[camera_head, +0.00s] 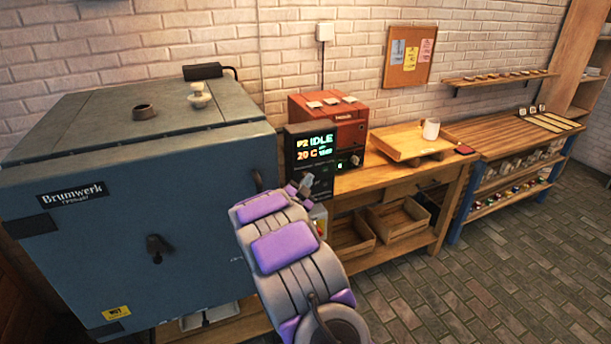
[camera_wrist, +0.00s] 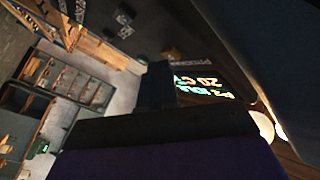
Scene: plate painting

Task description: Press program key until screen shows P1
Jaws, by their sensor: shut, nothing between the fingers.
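The control box (camera_head: 297,158) stands on the right side of the blue kiln (camera_head: 150,200). Its lit screen (camera_head: 315,147) reads "P2 IDLE" with "20 C" below in the head view. The screen also shows upside down in the wrist view (camera_wrist: 205,86), at a steep angle. My gripper (camera_head: 306,182) is shut and empty, in front of the lower part of the control box, just below the screen. My arm and gripper cover much of the panel there, so I cannot make out the program key or tell whether my gripper touches it.
A wooden workbench (camera_head: 385,181) runs to the right, with a red box (camera_head: 345,128), a wooden board (camera_head: 405,143) and a white mug (camera_head: 431,129). Wooden crates (camera_head: 398,219) sit beneath. The brick floor (camera_head: 500,270) is clear at right.

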